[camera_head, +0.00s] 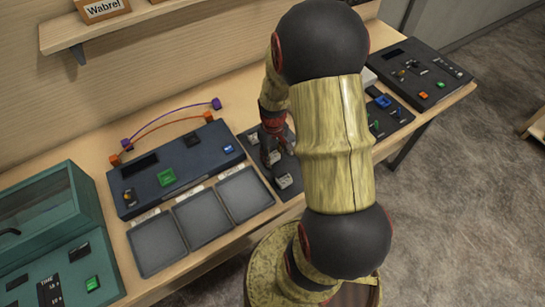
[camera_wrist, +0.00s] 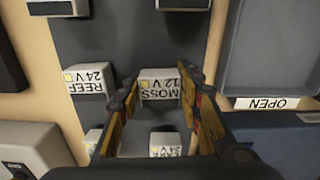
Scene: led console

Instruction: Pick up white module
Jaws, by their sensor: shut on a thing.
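Several small white modules with dark printed labels are on a dark board (camera_head: 262,172). In the wrist view, a white module marked MOSS 12 V (camera_wrist: 160,88) is between the two fingers of my gripper (camera_wrist: 161,94), which is shut on it. I cannot tell whether it is raised off the board. A white module marked REEF 24 V (camera_wrist: 85,82) sits to its left, and another white module (camera_wrist: 165,145) shows nearer, between the finger bases. In the head view my gripper (camera_head: 274,148) is over the board, partly hidden by my arm.
Left of the board stands a dark console (camera_head: 185,150) with a green button and three grey trays (camera_head: 200,217) in front. A teal case (camera_head: 45,220) is at the far left. More panels (camera_head: 415,75) lie to the right. A wall shelf (camera_head: 110,25) is behind.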

